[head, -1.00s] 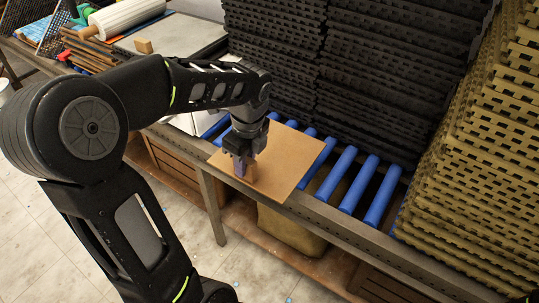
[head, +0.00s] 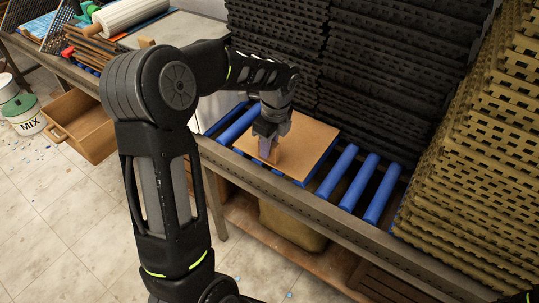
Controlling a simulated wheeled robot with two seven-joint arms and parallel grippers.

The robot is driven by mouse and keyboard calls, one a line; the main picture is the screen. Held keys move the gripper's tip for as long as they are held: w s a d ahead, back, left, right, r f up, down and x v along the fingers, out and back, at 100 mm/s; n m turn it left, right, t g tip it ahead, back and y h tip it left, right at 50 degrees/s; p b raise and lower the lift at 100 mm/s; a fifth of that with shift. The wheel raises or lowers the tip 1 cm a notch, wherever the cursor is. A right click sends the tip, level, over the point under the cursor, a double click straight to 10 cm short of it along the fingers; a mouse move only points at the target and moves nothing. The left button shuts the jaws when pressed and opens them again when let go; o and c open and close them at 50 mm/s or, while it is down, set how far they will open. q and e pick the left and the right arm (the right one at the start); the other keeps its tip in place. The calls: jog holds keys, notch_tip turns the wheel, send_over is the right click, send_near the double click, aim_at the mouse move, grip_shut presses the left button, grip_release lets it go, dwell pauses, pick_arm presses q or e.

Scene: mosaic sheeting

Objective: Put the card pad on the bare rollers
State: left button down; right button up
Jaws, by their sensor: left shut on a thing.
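The card pad (head: 312,140) is a flat tan square with a small upright block-shaped grip near its left side. It lies over the blue rollers (head: 333,177) of the conveyor in the head view, and it looks level with them; I cannot tell if it bears fully on them. My left gripper (head: 268,152) is over the left part of the pad, shut on its grip. Bare blue rollers show to the right of the pad, and one shows to its left. My right gripper is not in view.
Stacked black mats (head: 370,70) stand right behind the rollers. Stacked yellow mats (head: 475,150) stand at the right end. The metal front rail (head: 300,207) edges the conveyor. An open wooden drawer (head: 80,125) and a MIX bucket (head: 24,115) are at left.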

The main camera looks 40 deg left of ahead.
aim_at(270, 157)
pick_arm(q)
jog(key=shift+w+f+p, duration=0.2)
jog(key=shift+f+p, duration=0.1)
jog(key=shift+f, duration=1.85)
jog(key=shift+f, duration=0.15)
jog(key=c, duration=1.3)
grip_release()
jog(key=shift+o, duration=0.2)
jog(key=r, duration=0.4)
jog(key=d+r, duration=0.1)
jog(key=r, duration=0.7)
jog(key=shift+d+r, duration=0.1)
jog(key=shift+d, duration=0.15)
